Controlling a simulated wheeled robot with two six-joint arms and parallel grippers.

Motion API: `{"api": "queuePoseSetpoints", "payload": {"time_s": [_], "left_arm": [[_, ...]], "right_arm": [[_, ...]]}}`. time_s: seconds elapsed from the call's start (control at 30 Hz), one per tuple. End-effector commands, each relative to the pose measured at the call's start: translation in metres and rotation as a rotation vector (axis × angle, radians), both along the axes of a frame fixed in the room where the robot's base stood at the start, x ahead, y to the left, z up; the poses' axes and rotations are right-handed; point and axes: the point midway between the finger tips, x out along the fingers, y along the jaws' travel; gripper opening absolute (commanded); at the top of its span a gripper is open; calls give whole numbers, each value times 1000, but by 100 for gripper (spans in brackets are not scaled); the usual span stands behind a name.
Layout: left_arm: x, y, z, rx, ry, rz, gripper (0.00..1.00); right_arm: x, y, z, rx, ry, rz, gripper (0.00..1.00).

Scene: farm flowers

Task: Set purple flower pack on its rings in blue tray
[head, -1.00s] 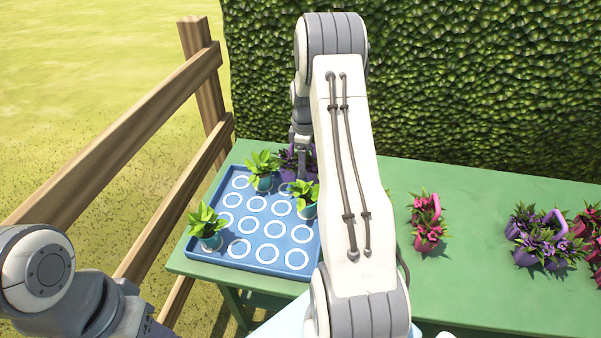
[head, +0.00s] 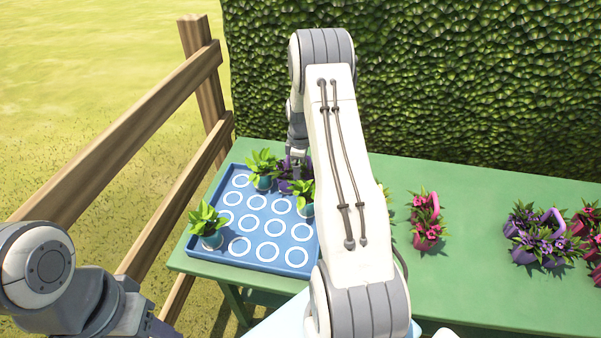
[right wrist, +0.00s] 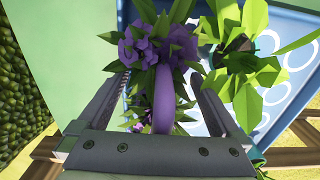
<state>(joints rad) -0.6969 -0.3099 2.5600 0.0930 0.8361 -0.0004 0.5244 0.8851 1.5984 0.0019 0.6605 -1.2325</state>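The purple flower pack (head: 286,179) is at the far right of the blue tray (head: 247,262), among green plants; my right arm partly covers it. In the right wrist view its purple flowers (right wrist: 158,45) and arched handle (right wrist: 165,100) lie between my right gripper's fingers (right wrist: 163,85). The fingers are spread, with a visible gap on each side of the handle. The rings under the pack are hidden, so I cannot tell how it sits on them. My left arm (head: 50,270) is at the lower left; its gripper tips are not shown.
Green potted plants stand in the tray at the back (head: 262,167), beside the pack (head: 304,195) and at the left (head: 207,225). White rings between them are bare. Red (head: 427,222) and purple packs (head: 540,235) stand on the green table (head: 460,285). A hedge (head: 480,90) is behind.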

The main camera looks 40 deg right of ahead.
Motion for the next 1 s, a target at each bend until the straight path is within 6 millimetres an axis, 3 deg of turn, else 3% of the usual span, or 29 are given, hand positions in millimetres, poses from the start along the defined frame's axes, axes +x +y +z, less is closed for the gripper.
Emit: {"api": "queuePoseSetpoints", "payload": {"time_s": [0.27,0.37,0.7,1.0], "left_arm": [[0,0,1,0,0,0,50],[0,0,-1,0,0,0,50],[0,0,-8,0,0,0,50],[0,0,-10,0,0,0,50]], "right_arm": [[0,0,6,-1,-1,0,100],[1,-1,20,-2,-3,0,100],[1,-1,92,-3,-5,0,100],[0,-1,122,-1,-1,0,100]]}}
